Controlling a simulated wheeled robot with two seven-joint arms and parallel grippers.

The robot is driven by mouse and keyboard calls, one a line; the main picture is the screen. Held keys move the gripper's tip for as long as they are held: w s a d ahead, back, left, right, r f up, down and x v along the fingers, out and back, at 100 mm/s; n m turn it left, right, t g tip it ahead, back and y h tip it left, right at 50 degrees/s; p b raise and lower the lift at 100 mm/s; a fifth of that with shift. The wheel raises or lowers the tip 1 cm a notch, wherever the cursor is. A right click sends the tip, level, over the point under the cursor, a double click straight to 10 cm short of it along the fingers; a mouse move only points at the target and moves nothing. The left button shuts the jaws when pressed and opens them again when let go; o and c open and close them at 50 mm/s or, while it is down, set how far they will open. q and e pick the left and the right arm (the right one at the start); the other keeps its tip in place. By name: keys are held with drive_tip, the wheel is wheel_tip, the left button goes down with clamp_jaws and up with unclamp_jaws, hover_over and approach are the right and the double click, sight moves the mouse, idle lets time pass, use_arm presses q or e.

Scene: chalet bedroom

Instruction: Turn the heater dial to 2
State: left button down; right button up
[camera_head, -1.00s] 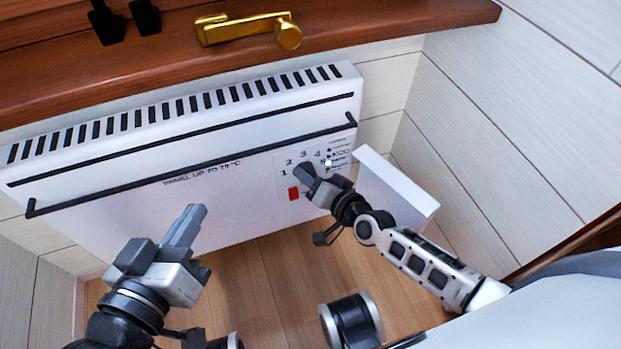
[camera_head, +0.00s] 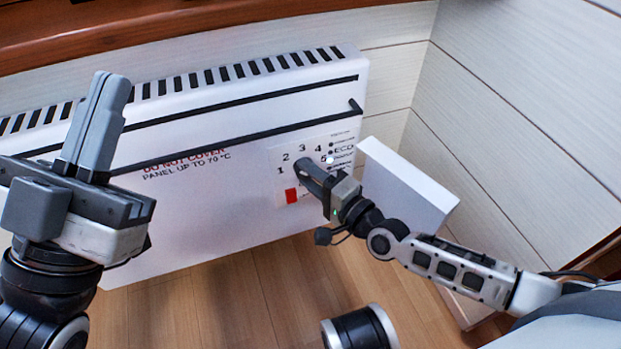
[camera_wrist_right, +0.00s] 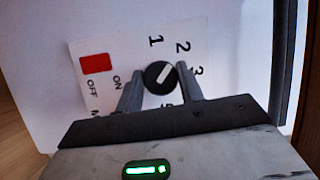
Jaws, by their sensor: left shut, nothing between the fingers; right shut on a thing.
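The white heater (camera_head: 215,215) is mounted along the wall. Its control panel has printed numbers around a black dial. In the right wrist view the dial (camera_wrist_right: 160,77) shows a white pointer mark aimed roughly at the 2. In the head view the dial is mostly hidden behind my right gripper (camera_head: 305,171). In the right wrist view the fingers of that gripper (camera_wrist_right: 160,80) stand on both sides of the dial and are shut on it. My left gripper (camera_head: 108,85) is shut and empty, raised in front of the heater's left part.
A red switch (camera_head: 291,195) marked ON and OFF sits beside the dial; it also shows in the right wrist view (camera_wrist_right: 95,64). A white panel (camera_head: 405,190) sticks out right of the controls. A black rail (camera_head: 240,138) crosses the heater front. Wood floor (camera_head: 215,300) below is open.

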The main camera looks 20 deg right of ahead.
drive_tip(key=shift+m, duration=0.3)
drive_tip(key=o, duration=1)
